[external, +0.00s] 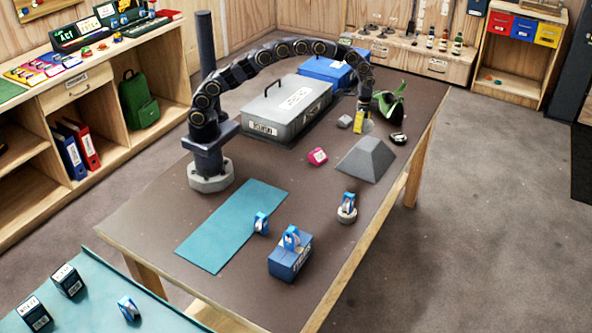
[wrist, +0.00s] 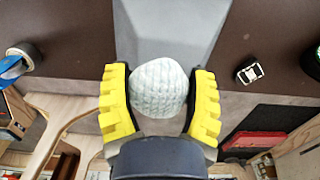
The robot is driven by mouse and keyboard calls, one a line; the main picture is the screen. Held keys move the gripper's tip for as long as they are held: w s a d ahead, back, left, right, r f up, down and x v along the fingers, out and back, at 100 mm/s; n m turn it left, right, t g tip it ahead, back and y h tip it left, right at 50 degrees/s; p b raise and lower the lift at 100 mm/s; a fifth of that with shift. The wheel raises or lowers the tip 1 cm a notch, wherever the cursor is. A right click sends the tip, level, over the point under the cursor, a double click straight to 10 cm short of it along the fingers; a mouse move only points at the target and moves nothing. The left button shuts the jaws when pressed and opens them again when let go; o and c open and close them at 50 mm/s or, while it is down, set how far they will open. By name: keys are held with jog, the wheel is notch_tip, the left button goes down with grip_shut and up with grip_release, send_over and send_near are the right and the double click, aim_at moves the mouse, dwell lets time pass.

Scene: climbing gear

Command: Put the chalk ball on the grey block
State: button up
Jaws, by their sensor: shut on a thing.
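The chalk ball (wrist: 158,88) is a pale, knit-textured ball between the yellow fingers of my gripper (wrist: 159,100) in the wrist view. The fingers are shut on it from both sides. In the external view my gripper (external: 362,122) hangs above the far right part of the table, and the ball (external: 369,126) shows as a small pale shape beside the fingers. The grey block (external: 367,157), with sloping sides and a flat top, stands on the table nearer the camera than my gripper. Its grey surface (wrist: 172,30) also shows beyond the ball in the wrist view.
A small grey item (external: 345,121), a pink block (external: 317,156), a black item (external: 398,138) and a green item (external: 391,103) lie around my gripper. A grey case (external: 288,108) stands farther left. The table edge is close on the right.

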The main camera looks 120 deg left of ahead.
aim_at(366, 143)
jog(key=shift+w+a+f, duration=0.35)
jog(key=shift+w+f, duration=0.1)
jog(key=shift+f, duration=0.15)
jog(key=shift+w+a+f, duration=0.35)
jog(key=shift+w+f, duration=0.05)
jog(key=shift+f, duration=1.8)
jog(key=shift+f, duration=0.15)
jog(key=o, duration=1.1)
jog(key=shift+c, duration=0.2)
notch_tip(366, 143, up, 12)
jog(key=shift+r, duration=0.15)
